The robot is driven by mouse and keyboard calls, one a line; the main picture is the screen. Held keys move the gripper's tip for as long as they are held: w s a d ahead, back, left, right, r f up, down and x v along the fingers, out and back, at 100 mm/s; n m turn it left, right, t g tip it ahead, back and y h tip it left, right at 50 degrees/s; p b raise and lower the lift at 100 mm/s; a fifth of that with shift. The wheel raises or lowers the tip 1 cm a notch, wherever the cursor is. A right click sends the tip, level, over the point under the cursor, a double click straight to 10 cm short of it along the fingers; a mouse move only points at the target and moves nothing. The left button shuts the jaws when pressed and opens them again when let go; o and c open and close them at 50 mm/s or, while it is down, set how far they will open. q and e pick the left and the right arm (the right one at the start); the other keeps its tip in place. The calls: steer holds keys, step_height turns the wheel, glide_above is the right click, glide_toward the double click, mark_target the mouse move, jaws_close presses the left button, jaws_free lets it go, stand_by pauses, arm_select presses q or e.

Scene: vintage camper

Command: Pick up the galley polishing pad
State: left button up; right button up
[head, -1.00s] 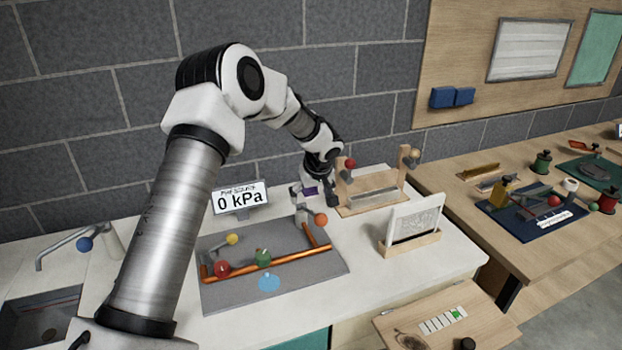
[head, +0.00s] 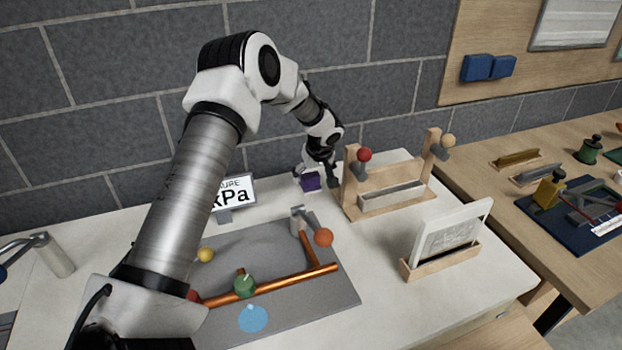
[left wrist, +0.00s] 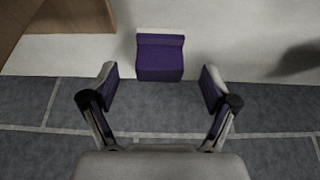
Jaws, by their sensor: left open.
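The polishing pad is a small purple block (head: 310,182) on the white counter, near the wall and just left of the wooden stand. In the left wrist view the purple pad (left wrist: 160,58) lies ahead of the fingertips, centred between them. My left gripper (head: 318,178) reaches down over it from above. In the left wrist view its two fingers (left wrist: 160,86) are spread wide, with nothing between them. The gripper partly covers the pad in the head view. My right gripper does not show.
A wooden stand (head: 353,200) with a red knob is close to the right of the pad. A pressure display (head: 238,191) stands to the left. A grey pipe panel (head: 340,292) lies in front. A framed card in a wooden holder (head: 440,263) stands at right.

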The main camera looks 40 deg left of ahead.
mark_target(311, 176)
arm_select(q)
steer(key=x, duration=0.4)
steer(key=shift+w+a+f+p, duration=0.25)
steer(key=shift+a+p, duration=0.05)
steer(key=shift+a, duration=0.05)
steer(key=shift+s+d+r, duration=0.1)
steer(key=shift+r, duration=0.05)
steer(key=shift+s+d+r, duration=0.1)
steer(key=c, duration=1.3)
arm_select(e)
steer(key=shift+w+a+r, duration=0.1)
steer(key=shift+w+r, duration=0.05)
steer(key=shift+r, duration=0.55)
arm_select(q)
steer(key=shift+o, duration=0.2)
steer(key=shift+r, duration=0.25)
step_height(311, 176, up, 9)
steer(key=shift+f+b, duration=0.15)
steer(key=shift+b, duration=1.1)
steer(key=shift+r, duration=0.35)
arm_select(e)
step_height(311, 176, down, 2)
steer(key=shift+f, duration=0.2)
